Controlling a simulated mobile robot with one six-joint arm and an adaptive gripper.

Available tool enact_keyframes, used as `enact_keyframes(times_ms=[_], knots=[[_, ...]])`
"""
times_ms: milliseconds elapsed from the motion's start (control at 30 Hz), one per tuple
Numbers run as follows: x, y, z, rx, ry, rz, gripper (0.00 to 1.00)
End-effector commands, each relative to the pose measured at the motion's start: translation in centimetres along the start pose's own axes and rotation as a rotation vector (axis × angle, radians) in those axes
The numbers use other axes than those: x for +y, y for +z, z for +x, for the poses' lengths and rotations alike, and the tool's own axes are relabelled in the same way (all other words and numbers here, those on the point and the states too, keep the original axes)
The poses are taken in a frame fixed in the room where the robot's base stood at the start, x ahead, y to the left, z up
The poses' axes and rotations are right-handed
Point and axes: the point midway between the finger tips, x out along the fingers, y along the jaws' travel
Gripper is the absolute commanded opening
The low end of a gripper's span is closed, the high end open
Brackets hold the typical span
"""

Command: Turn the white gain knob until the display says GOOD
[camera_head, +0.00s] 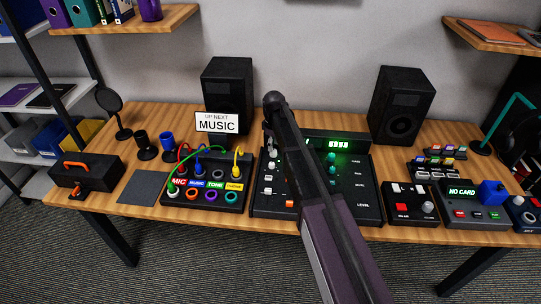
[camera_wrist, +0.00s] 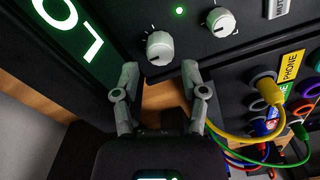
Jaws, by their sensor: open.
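The dark mixer (camera_head: 270,205) stands mid-table, and my arm crosses in front of it. In the wrist view a white knob (camera_wrist: 160,47) lies just ahead of my gripper (camera_wrist: 161,72), in line with the gap between its fingertips. The fingers are apart and do not appear to close on it. A second white knob (camera_wrist: 221,21) is up and to the right. No gain label is readable on either. The lit green display (camera_head: 339,143) is too small to read in the head view. In the wrist view its characters (camera_wrist: 88,46) look like L and O, cut off.
Left of the mixer is a patch panel (camera_head: 190,204) with coloured cables; its yellow cable (camera_wrist: 240,134) curves close to my right finger. A MUSIC sign (camera_head: 217,123) and two speakers (camera_head: 226,85) stand behind. Button boxes (camera_head: 410,205) are on the right.

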Motion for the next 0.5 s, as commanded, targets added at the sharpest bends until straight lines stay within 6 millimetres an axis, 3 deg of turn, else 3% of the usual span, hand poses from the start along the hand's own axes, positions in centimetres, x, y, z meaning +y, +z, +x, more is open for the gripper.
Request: enact_keyframes(times_ms=[200, 500], knots=[[0.0, 0.0, 2.1, 0.000, 0.000, 0.000, 0.56], [0.0, 0.1, 3.5, 0.000, 0.000, 0.001, 0.56]])
